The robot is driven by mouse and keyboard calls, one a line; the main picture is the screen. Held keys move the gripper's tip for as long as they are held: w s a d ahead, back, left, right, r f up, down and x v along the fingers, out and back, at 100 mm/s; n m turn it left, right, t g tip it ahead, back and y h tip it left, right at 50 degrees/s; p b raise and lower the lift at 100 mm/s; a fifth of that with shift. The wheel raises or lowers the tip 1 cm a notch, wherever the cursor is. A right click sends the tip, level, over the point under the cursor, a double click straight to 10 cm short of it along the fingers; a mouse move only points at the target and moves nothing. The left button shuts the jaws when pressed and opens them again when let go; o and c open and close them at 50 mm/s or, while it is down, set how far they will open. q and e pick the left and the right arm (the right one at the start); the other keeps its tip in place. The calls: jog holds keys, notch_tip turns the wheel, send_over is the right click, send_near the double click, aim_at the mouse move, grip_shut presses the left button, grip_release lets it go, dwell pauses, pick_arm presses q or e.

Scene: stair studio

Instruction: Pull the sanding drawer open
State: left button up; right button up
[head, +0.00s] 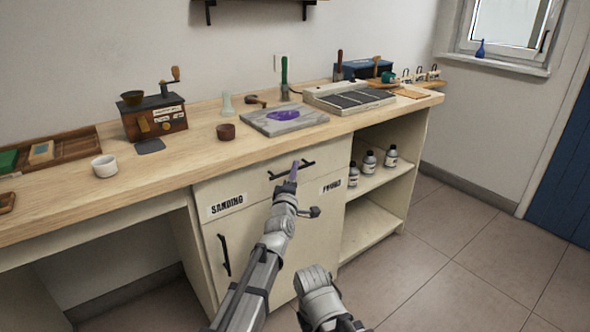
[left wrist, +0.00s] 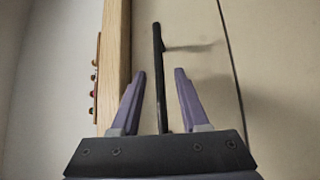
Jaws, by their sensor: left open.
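The sanding drawer (head: 248,185) is a cream front under the wooden worktop, with a SANDING label (head: 227,205) at its left. It looks shut. Its black bar handle (head: 307,164) runs across the front. My left gripper (head: 294,172) is at this handle, partly covering it. In the left wrist view, the dark handle bar (left wrist: 157,60) stands between the two purple fingers of my open left gripper (left wrist: 157,95), with a gap on each side.
A second label (head: 331,186) is at the front's right. A lower door has a black handle (head: 224,255). Open shelves at right hold several bottles (head: 369,164). The worktop (head: 190,165) bears a grinder (head: 152,112) and a white cup (head: 104,167). The tiled floor (head: 430,270) at right is clear.

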pick_arm(q)
jog(key=shift+x, duration=0.95)
grip_shut()
dwell(0.7)
